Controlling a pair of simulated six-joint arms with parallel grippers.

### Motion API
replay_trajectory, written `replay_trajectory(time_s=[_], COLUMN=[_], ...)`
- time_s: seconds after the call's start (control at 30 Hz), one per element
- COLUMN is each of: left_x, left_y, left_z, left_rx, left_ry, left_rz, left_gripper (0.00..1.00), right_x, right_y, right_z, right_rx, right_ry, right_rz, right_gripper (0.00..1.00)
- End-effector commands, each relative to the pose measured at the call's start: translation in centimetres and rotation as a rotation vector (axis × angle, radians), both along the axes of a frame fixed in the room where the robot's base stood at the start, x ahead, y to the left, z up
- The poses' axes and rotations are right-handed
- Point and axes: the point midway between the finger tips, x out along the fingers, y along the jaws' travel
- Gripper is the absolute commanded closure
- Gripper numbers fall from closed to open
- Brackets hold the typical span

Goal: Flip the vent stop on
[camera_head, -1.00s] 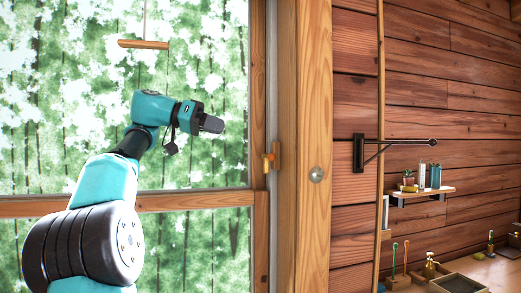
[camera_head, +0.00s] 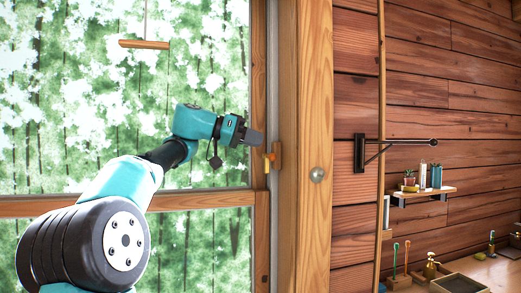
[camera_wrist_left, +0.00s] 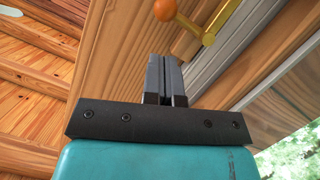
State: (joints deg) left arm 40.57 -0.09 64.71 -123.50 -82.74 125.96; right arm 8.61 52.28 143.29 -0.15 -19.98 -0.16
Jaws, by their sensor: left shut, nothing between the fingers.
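In the left wrist view, the lever's orange knob and brass arm (camera_wrist_left: 188,22) show near the top, beyond the fingertips. My left gripper (camera_head: 258,138) is just left of and slightly above the vent stop in the head view. In the left wrist view its fingers (camera_wrist_left: 163,62) are together with nothing between them, apart from the knob. My right gripper is not in view.
The window frame (camera_head: 259,220) and a wide wooden post (camera_head: 304,230) border the stop. A wooden bar (camera_head: 144,44) hangs at the upper left. A black wall bracket (camera_head: 360,153) and a small shelf (camera_head: 425,191) are at the right, above a counter with bottles and a tray.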

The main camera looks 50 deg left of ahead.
Motion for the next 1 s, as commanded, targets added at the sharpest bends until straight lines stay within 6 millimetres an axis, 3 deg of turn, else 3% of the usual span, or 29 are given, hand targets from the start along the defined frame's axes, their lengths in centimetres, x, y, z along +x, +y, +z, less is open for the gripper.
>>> replay_trajectory(time_s=[0.33,1.0], left_x=[0.6,0.7], left_y=[-1.5,-1.6], left_z=[-2.3,-2.7], left_rx=[0.001,0.025], left_ry=[-0.001,-0.013], left_rz=[0.001,0.001], left_gripper=[1.00,1.00], right_x=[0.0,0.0], right_y=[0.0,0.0], right_z=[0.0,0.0], right_rx=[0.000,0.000], right_ry=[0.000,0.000], right_rz=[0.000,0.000], right_gripper=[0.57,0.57])
